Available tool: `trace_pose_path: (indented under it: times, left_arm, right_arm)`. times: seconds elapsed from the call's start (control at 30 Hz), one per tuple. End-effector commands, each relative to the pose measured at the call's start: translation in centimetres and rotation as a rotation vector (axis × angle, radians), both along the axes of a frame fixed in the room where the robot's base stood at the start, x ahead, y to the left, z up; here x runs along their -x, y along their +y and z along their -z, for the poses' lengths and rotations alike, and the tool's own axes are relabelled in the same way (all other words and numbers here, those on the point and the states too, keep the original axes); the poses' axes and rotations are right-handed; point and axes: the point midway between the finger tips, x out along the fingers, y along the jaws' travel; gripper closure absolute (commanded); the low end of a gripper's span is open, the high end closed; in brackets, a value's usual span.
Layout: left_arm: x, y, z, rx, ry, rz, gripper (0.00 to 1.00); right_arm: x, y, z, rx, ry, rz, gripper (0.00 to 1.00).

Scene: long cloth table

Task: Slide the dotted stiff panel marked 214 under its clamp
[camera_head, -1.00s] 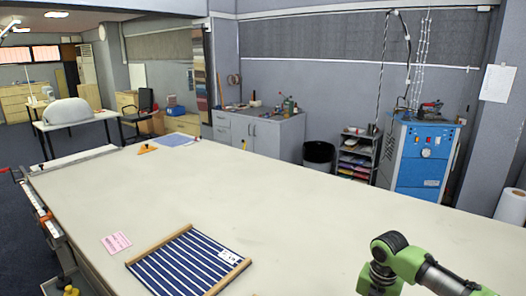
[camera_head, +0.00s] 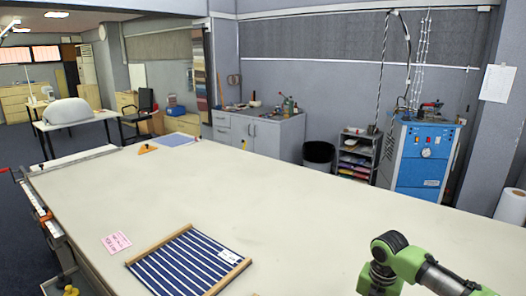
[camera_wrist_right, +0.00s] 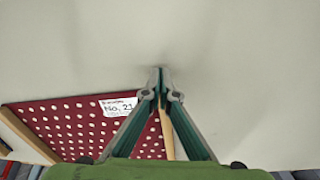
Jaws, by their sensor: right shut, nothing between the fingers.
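The dotted panel (camera_wrist_right: 60,127) is dark red with white dots and shows at the lower left of the right wrist view. Its white label (camera_wrist_right: 117,106) reads "No. 21"; the rest is cut off behind my finger. Wooden strips (camera_wrist_right: 28,134) edge it. My right gripper (camera_wrist_right: 160,80) is shut and empty, with its fingertips over bare table beyond the panel's edge. A finger hides part of the panel. The head view shows my right arm but not its gripper. My left gripper is not in view. I cannot make out a clamp for this panel.
A blue-and-white striped panel (camera_head: 185,262) with wooden edge strips and a pink card (camera_head: 116,243) lie on the long table (camera_head: 290,218). A metal bar (camera_head: 75,160) runs across its far left end. An orange piece (camera_head: 147,149) lies at the back. The table's middle is clear.

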Motion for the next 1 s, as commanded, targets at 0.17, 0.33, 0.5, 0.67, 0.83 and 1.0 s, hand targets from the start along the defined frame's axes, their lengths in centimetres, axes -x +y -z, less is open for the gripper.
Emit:
trace_pose_path:
  times: [0.17, 0.33, 0.5, 0.67, 0.83, 1.0]
  left_arm:
    - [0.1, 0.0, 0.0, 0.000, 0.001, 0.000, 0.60]
    - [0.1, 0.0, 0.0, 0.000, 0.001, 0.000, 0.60]
    - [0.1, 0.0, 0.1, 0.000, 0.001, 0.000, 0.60]
    - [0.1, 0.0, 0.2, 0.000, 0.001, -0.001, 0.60]
    - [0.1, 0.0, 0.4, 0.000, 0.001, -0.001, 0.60]
    - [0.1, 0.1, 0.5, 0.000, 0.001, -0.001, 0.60]
  right_arm:
    - [0.0, 0.0, 0.0, 0.000, 0.000, 0.000, 1.00]
    - [0.0, 0.0, 0.0, 0.000, 0.000, 0.000, 1.00]
    - [0.0, 0.0, 0.2, 0.000, 0.000, 0.000, 1.00]
    - [0.0, 0.0, 0.5, 0.000, 0.000, 0.000, 1.00]
    - [0.0, 0.0, 0.9, 0.000, 0.000, 0.000, 1.00]
    - [0.0, 0.0, 1.2, 0.000, 0.000, 0.000, 1.00]
